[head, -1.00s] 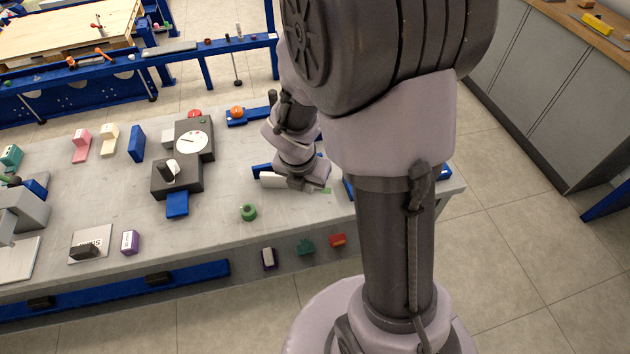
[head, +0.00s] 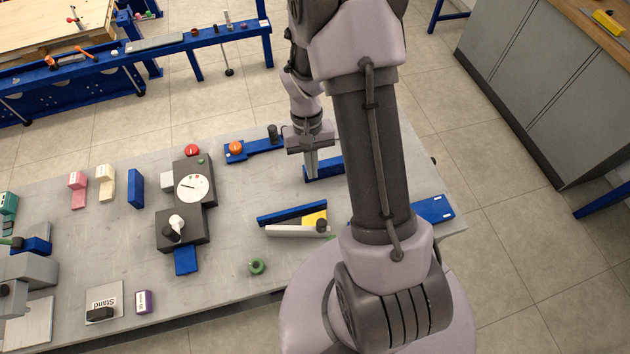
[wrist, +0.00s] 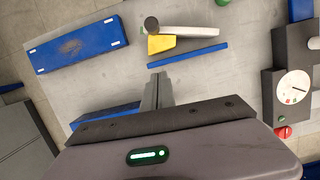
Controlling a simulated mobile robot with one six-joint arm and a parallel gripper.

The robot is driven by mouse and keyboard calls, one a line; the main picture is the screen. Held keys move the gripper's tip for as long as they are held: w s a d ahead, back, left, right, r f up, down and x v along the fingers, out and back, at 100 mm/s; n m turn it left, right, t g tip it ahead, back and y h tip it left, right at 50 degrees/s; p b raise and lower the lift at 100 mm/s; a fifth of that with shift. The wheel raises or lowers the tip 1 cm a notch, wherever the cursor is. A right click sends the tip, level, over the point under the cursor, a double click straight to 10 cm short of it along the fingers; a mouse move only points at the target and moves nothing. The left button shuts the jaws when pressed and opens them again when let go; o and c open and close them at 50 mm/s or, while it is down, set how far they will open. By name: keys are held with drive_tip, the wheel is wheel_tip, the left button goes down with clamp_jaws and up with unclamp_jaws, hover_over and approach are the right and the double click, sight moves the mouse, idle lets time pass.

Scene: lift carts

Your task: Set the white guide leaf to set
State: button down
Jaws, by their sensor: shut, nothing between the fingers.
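The white guide leaf (head: 290,231) lies on the grey bench at an angle to a blue bar (head: 292,213). A black knob (head: 321,226) stands at its right end, and a yellow patch (head: 315,218) shows between leaf and bar there. In the wrist view the leaf (wrist: 190,32) runs right from the knob (wrist: 151,24), above the yellow patch (wrist: 160,44) and blue bar (wrist: 187,55). My gripper (head: 311,173) is shut and empty, beyond the blue bar from the leaf. Its fingers (wrist: 158,78) show apart from the leaf in the wrist view.
A blue block (head: 325,167) lies close beside my gripper. A dark unit with a white dial (head: 193,187) stands left. A blue plate (head: 432,209) lies at the right edge, and a green ring (head: 257,266) near the front.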

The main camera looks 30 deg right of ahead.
drive_tip(key=s+f+b, duration=0.1)
drive_tip(key=s+f, duration=0.1)
drive_tip(key=f, duration=0.1)
drive_tip(key=s+a+f, duration=0.1)
drive_tip(key=s+f, duration=0.1)
drive_tip(key=f, duration=0.1)
drive_tip(key=s+a+f+b, duration=0.1)
drive_tip(key=f, duration=0.2)
drive_tip(key=shift+s+f+b, duration=0.25)
drive_tip(key=shift+s+b, duration=0.1)
drive_tip(key=shift+s, duration=0.05)
drive_tip(key=shift+s+a, duration=0.2)
drive_tip(key=shift+s, duration=0.3)
